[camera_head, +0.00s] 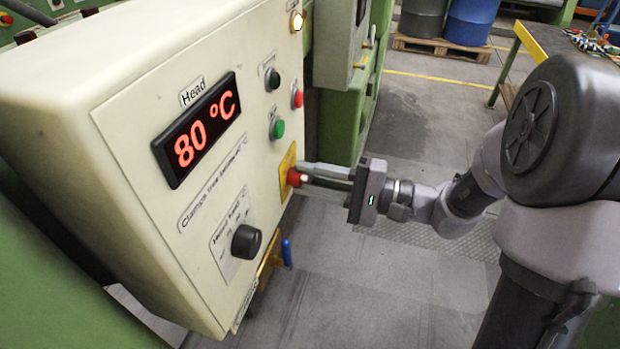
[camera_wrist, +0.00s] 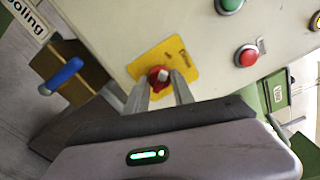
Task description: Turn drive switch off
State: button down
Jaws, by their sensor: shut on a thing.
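The drive switch is a red rotary knob (camera_wrist: 159,77) on a yellow plate (camera_wrist: 186,70) in the wrist view. In the head view the red knob (camera_head: 293,177) sits at the lower right of the cream control panel, on its yellow plate (camera_head: 287,160). My gripper (camera_head: 304,177) reaches in from the right with its fingers at the knob. In the wrist view the two fingers of my gripper (camera_wrist: 161,82) lie on either side of the knob, shut on it. The fingers hide part of the knob and plate.
The cream panel (camera_head: 160,60) carries a red "80 °C" display (camera_head: 197,131), a green button (camera_head: 277,129), a red button (camera_head: 297,98) and a black knob (camera_head: 246,241). A blue-handled valve (camera_head: 286,253) is below. The floor to the right is open.

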jog(key=c, duration=1.1)
grip_release()
jog(key=p+v, duration=0.4)
jog(key=v, duration=1.3)
jog(key=shift+s+d, duration=0.1)
jog(key=shift+d, duration=0.1)
